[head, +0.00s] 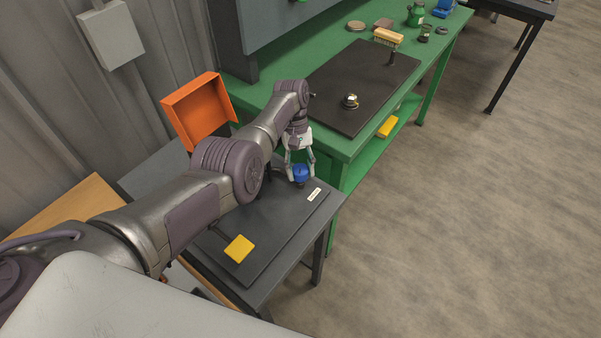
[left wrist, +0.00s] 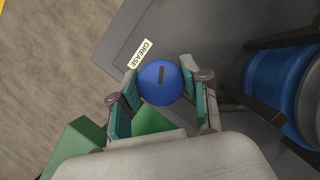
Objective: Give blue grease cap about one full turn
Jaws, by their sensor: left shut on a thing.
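The blue grease cap (head: 301,174) stands on a dark plate on the small grey table, near a white label. In the left wrist view the cap (left wrist: 160,82) is round, with a dark mark on its top. The label beside it (left wrist: 140,54) reads GREASE. My left gripper (head: 301,168) points down at the cap from above. Its two green-padded fingers (left wrist: 160,92) are shut on the cap, one on each side. The cap's underside is hidden. My right gripper is not in view.
A yellow paddle (head: 239,248) lies toward the dark plate's near end. An orange bin (head: 199,110) stands behind my arm. The green bench (head: 290,92) beyond carries a black board with a metal knob (head: 350,101) and a brush (head: 388,37). Open floor lies to the right.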

